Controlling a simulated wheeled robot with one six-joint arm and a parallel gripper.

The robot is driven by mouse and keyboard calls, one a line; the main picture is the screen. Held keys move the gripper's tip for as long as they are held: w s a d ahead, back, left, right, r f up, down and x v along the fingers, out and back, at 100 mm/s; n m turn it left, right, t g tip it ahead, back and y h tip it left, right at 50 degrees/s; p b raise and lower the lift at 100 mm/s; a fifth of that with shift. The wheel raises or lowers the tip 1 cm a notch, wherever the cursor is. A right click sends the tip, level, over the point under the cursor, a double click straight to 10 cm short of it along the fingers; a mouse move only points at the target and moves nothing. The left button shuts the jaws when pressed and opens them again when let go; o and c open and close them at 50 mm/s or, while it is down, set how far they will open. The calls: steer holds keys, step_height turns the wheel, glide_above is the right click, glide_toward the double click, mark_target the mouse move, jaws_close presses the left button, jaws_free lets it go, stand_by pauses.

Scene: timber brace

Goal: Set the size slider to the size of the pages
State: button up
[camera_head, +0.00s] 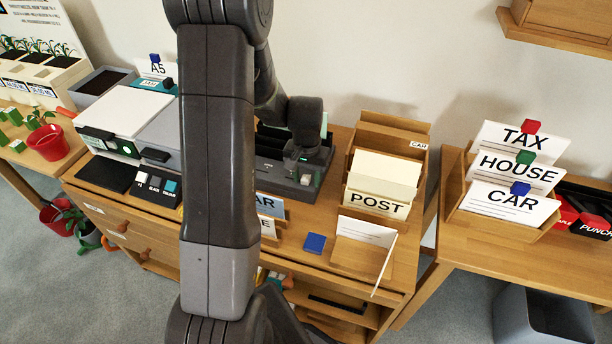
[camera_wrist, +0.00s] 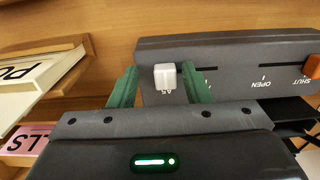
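My gripper (camera_wrist: 160,90) has its two green fingers apart, one on each side of a white slider knob (camera_wrist: 165,77). Small gaps show between knob and fingers. The knob sits on the face of a dark grey device, with a small size label just below it that is too small to read surely. In the head view my gripper (camera_head: 304,155) is at the dark device (camera_head: 285,180) on the desk, partly hidden by my arm. A card marked A5 (camera_head: 156,68) stands at the back left. I cannot tell which sheets are the pages.
An orange knob (camera_wrist: 312,66) sits right of the slider, by OPEN and SHUT marks. A POST holder (camera_head: 377,205) stands right of the device. A blue block (camera_head: 315,243) lies in front. A TAX, HOUSE and CAR rack (camera_head: 510,200) stands farther right.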

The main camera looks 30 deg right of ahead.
mark_target(307, 180)
step_height(307, 180, up, 14)
stand_by(0.6)
steer(key=shift+f, duration=0.15)
step_height(307, 180, down, 13)
steer(key=shift+a+f, duration=0.1)
steer(key=shift+w+f, duration=0.15)
steer(key=shift+f, duration=0.15)
steer(key=shift+w+a, duration=0.45)
steer(key=shift+w, duration=0.1)
steer(key=shift+r, duration=0.1)
